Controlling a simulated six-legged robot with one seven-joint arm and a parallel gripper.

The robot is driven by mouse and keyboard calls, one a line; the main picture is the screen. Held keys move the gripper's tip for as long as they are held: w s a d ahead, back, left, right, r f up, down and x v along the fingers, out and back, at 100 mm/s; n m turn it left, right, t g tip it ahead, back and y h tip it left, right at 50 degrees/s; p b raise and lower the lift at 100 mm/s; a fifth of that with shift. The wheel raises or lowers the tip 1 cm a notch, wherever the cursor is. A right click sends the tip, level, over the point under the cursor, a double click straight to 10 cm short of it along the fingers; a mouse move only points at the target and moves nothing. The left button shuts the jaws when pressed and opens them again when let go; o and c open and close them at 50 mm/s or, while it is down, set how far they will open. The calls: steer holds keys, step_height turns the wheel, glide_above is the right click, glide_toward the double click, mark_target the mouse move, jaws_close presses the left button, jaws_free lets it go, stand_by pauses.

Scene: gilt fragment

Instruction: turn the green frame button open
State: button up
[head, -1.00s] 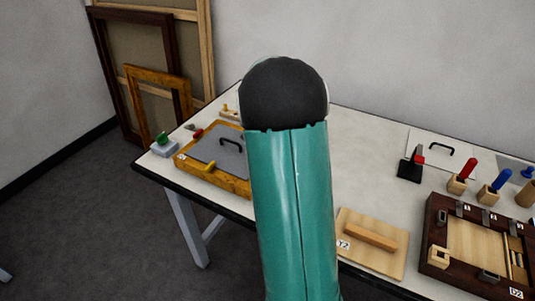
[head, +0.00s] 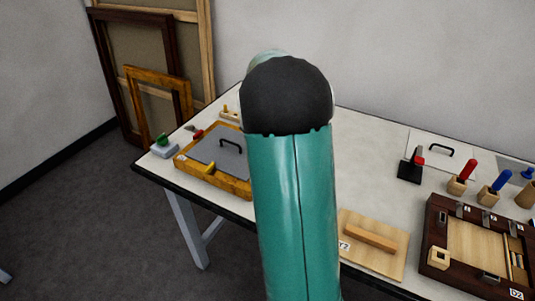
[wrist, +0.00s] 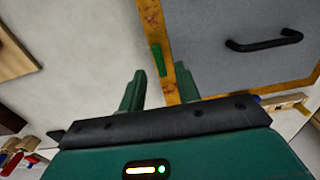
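The gilt frame (head: 183,163) lies flat on the table at the left in the head view, with a grey back panel (head: 212,150) and black handle. In the wrist view its gilt rail (wrist: 150,22) runs down toward my gripper, beside the grey panel (wrist: 225,65). The green frame button (wrist: 159,60) lies along that rail, its long side roughly in line with it. My gripper (wrist: 160,82) is open and empty. Its fingertips are just short of the button, which shows beyond the gap between them; contact is not visible. My arm hides the gripper and green button in the head view.
A yellow button (head: 209,168) and a red one (head: 197,134) show on the frame. A green-topped grey block (head: 164,148) stands left of it. A wooden board (head: 360,262) and dark frame (head: 432,262) lie at right. Bare table lies between.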

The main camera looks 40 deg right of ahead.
step_height(320, 180, up, 11)
steer(key=shift+f, duration=0.2)
stand_by(0.5)
steer(key=s+a+r+n+t, duration=0.1)
steer(key=s+a+r+n, duration=0.2)
steer(key=a, duration=0.6)
steer(key=s+a+r+n+t, duration=0.2)
steer(key=s+a+n, duration=0.1)
steer(key=a, duration=0.6)
steer(key=s+a+f+n+t, duration=0.2)
steer(key=s+a+f+n, duration=0.1)
steer(key=s+a+n, duration=0.5)
steer(key=s+a, duration=0.3)
steer(key=a, duration=0.2)
steer(key=shift+s+a+t, duration=0.15)
steer(key=shift+s+t, duration=0.05)
steer(key=shift+t, duration=0.1)
